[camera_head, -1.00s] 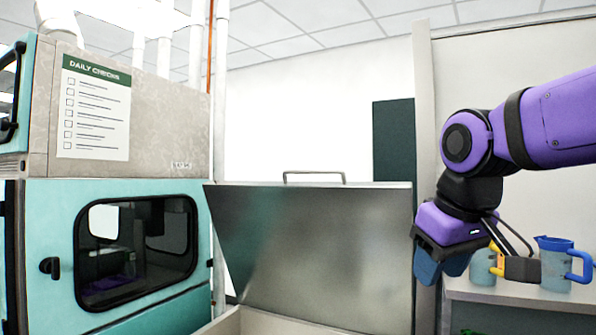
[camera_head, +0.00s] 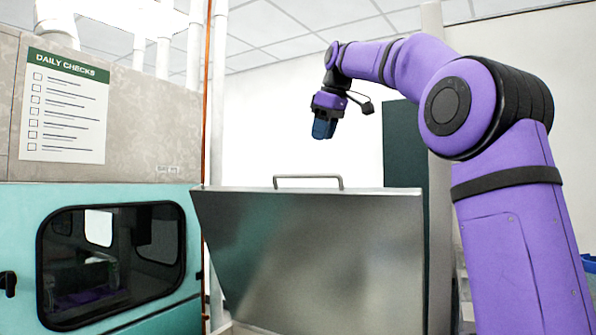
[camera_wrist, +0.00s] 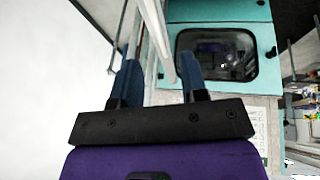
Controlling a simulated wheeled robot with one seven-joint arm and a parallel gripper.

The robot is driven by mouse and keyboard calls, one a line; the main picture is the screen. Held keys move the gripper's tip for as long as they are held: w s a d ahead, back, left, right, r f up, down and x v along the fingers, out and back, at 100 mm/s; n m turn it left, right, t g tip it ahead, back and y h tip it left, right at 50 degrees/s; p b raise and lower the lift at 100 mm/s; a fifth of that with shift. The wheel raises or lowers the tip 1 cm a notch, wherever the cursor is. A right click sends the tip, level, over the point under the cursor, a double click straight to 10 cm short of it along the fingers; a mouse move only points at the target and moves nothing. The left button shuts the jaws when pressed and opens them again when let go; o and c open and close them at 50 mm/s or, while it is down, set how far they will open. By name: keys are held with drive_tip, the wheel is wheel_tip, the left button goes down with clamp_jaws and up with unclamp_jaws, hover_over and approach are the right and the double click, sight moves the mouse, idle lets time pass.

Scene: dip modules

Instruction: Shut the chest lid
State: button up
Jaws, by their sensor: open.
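The chest lid (camera_head: 310,255) is a grey metal panel standing raised and tilted in the head view, with a bar handle (camera_head: 308,178) along its top edge. A small part of the chest rim (camera_head: 240,328) shows at the bottom; the rest of the chest is out of frame. My gripper (camera_head: 323,133) points down above the lid's top edge, a little right of the handle and apart from it. How far behind the lid it is, I cannot tell. In the wrist view my gripper (camera_wrist: 158,72) has its two blue fingers spread, with nothing held.
A teal machine (camera_head: 20,220) with a dark window stands close on the left, under a grey panel with a checklist (camera_head: 65,105). White pipes (camera_head: 193,50) rise behind it. A dark green panel (camera_head: 398,150) stands behind the lid. Above the lid is free air.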

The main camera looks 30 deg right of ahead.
drive_tip(key=x, duration=1)
drive_tip(key=shift+w+d+f, duration=0.15)
drive_tip(key=shift+w, duration=0.4)
clamp_jaws()
